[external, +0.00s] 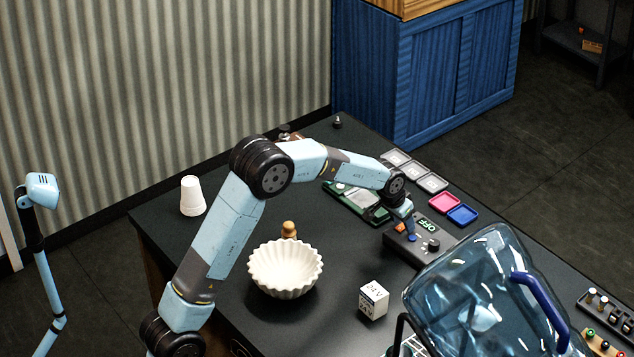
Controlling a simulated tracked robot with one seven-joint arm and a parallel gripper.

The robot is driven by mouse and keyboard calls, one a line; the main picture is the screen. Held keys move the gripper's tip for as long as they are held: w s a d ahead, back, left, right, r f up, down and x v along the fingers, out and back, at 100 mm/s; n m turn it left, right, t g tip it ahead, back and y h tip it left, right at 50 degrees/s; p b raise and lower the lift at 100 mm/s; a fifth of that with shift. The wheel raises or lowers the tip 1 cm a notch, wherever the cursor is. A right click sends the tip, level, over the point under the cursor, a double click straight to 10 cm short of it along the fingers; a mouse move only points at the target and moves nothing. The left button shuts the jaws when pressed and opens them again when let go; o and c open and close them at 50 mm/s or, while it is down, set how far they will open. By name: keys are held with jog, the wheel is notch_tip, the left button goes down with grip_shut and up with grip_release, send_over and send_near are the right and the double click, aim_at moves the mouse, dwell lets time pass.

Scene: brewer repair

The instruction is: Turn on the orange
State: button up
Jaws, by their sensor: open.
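A dark control box (402,249) sits on the black table, right of the middle. A small orange part (400,228) shows on its top at the left, partly hidden by my gripper. A green "OFF" label (427,224) and a black knob (433,245) are to its right. My gripper (409,232) points down over the left part of the box, right beside the orange part. It is open. A small blue part shows at its tip; I cannot tell whether it is a finger or a switch. I cannot tell whether my gripper touches the box.
Pink (444,203) and blue (462,215) trays sit behind.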

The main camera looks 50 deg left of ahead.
grip_shut()
dwell(0.4)
jog(key=shift+w+g, duration=0.2)
jog(key=shift+g, duration=0.5)
jog(key=shift+w+g, duration=0.2)
jog(key=shift+g, duration=0.5)
grip_release()
